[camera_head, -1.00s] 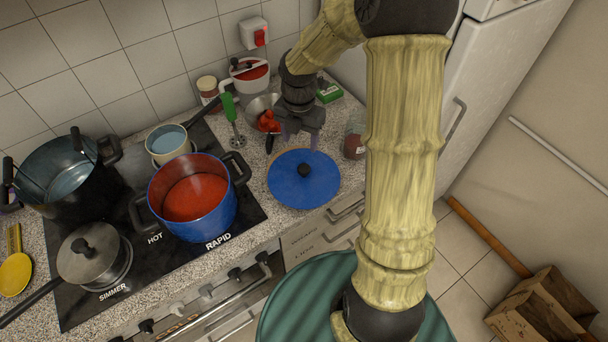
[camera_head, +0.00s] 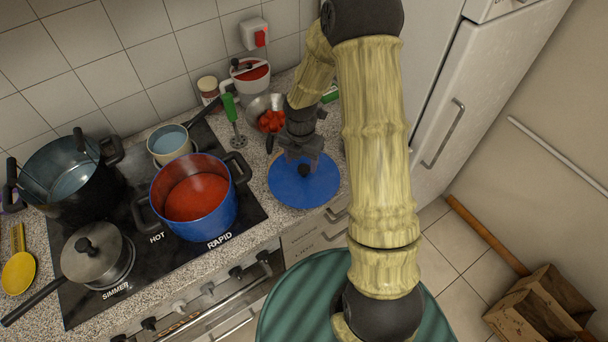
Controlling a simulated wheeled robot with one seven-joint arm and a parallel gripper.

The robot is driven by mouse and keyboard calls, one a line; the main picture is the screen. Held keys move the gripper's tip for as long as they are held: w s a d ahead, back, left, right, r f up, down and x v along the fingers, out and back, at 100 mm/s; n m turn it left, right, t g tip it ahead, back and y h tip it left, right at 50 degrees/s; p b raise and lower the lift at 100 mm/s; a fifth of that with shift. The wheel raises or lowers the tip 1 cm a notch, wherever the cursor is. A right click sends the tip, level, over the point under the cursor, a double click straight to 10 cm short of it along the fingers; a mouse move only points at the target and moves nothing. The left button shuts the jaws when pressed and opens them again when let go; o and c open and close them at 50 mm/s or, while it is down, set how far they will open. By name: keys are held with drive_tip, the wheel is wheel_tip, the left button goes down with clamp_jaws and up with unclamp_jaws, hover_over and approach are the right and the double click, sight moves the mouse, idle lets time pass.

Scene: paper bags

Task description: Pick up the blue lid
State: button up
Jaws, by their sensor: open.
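The blue lid (camera_head: 311,190) lies flat on the speckled counter, right of the stove, with a black knob (camera_head: 304,171) at its middle. My gripper (camera_head: 303,164) is over the lid, pointing down, with its fingers at or just above the knob. The jaws are open. Whether the fingers are on both sides of the knob cannot be told. The gripper covers the lid's far edge.
A blue pot of red sauce (camera_head: 193,197) stands on the stove left of the lid. Behind are a metal bowl of red pieces (camera_head: 268,119), a green hand blender (camera_head: 232,112) and a white pot (camera_head: 250,77). The counter's front edge is close to the lid.

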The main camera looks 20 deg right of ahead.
sight(304, 168)
drive_tip(key=f, duration=0.1)
drive_tip(key=f+p, duration=0.1)
drive_tip(key=f, duration=0.1)
drive_tip(key=shift+d+f, duration=0.15)
drive_tip(key=shift+d, duration=0.25)
drive_tip(key=shift+f, duration=0.65)
drive_tip(key=c, duration=1.2)
drive_tip(key=shift+o, duration=0.2)
drive_tip(key=shift+r, duration=0.1)
wheel_tip(304, 168, up, 10)
drive_tip(key=shift+f+b, duration=0.1)
drive_tip(key=shift+b, duration=0.55)
